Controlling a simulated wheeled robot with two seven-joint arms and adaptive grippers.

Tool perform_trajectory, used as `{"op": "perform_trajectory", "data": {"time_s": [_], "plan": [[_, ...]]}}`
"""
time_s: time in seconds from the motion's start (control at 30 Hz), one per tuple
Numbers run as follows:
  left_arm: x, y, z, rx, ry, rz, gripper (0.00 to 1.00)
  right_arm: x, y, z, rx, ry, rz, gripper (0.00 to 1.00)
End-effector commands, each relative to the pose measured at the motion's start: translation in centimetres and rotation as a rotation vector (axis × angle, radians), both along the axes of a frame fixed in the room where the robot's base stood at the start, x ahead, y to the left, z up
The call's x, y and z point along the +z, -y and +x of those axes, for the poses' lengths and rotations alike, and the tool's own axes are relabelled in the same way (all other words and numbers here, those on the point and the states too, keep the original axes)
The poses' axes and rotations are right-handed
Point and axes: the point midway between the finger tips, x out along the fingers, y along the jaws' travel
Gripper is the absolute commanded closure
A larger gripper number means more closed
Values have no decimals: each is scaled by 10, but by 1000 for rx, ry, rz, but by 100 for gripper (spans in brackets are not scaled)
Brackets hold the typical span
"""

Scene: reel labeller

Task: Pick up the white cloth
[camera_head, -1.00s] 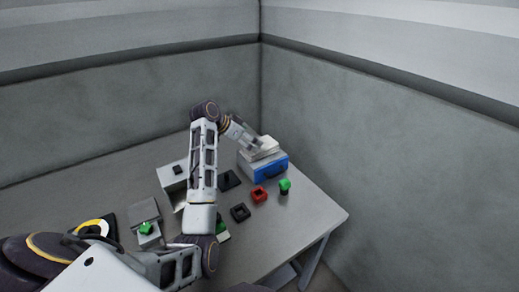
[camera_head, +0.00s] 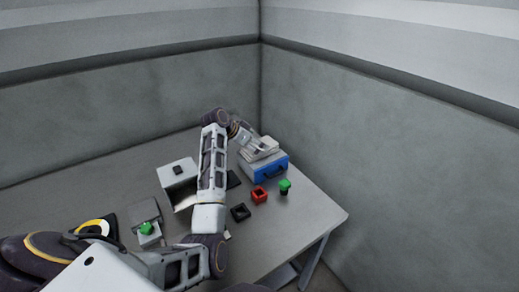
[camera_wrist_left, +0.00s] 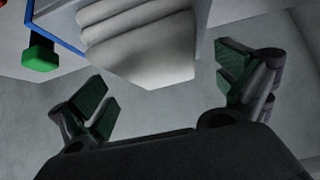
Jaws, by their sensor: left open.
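The white cloth (camera_head: 268,153) lies folded on top of a blue-fronted box (camera_head: 270,168) at the right end of the table. In the left wrist view the cloth (camera_wrist_left: 145,45) shows as rounded, stacked folds at the top centre. My left gripper (camera_head: 252,143) is at the cloth's back-left side, partly blending with it in the head view. In the wrist view its green-padded fingers (camera_wrist_left: 165,88) are spread wide and empty, with the cloth's near corner just above the space between them. Whether any finger touches the cloth I cannot tell. My right gripper is not in view.
A green-topped item (camera_head: 285,186), a red open block (camera_head: 259,195) and a black open block (camera_head: 240,212) stand before the box. A grey-white machine (camera_head: 177,174) is left of my arm. The table's right edge is close; its back-left surface is clear.

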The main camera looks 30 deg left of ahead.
Motion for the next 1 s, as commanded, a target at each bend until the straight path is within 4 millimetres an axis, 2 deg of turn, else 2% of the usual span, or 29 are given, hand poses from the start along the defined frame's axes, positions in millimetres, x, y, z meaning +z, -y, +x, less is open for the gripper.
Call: {"op": "perform_trajectory", "data": {"time_s": [0.2, 0.37, 0.77, 1.0], "plan": [[-15, 7, 12, -1, -2, -1, 0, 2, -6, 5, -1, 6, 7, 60], [-19, 9, 15, 0, -1, 1, 0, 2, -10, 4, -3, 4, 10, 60], [-19, 9, 15, 0, -1, 1, 0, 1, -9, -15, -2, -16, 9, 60], [-19, 9, 15, 0, -1, 1, 28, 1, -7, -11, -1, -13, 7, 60]]}}
